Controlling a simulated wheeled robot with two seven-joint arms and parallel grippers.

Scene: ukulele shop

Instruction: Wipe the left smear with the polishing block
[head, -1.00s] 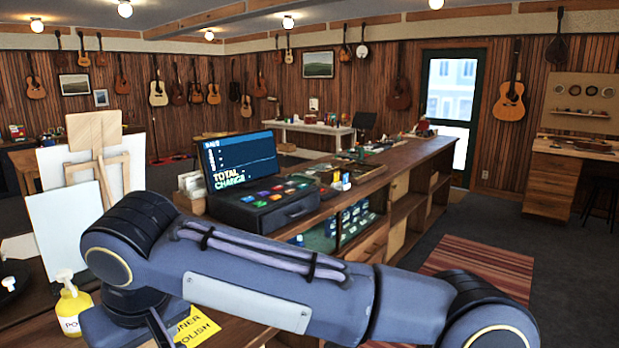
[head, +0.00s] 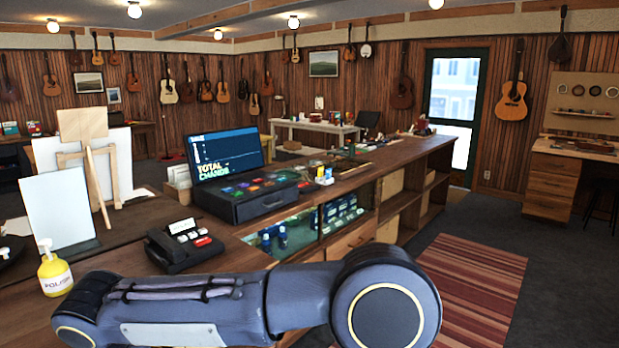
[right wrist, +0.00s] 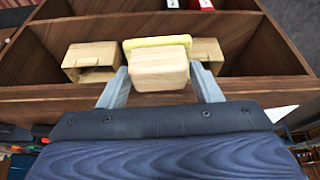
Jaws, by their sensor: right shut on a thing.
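In the right wrist view, my right gripper (right wrist: 160,76) is shut on the polishing block (right wrist: 159,69), a pale wooden block with a yellow pad along its far side. One finger is on each side of the block. Wooden shelf compartments are behind it. In the head view, one of my arms crosses the bottom of the picture, over the near part of the counter (head: 125,222). No gripper shows in the head view. No smear can be made out in either view; my arm covers part of the counter.
A yellow polish bottle (head: 54,272) stands at the counter's left, near white boards on an easel (head: 62,210). Wooden boxes (right wrist: 90,61) sit in the shelf. A striped rug (head: 470,290) lies right.

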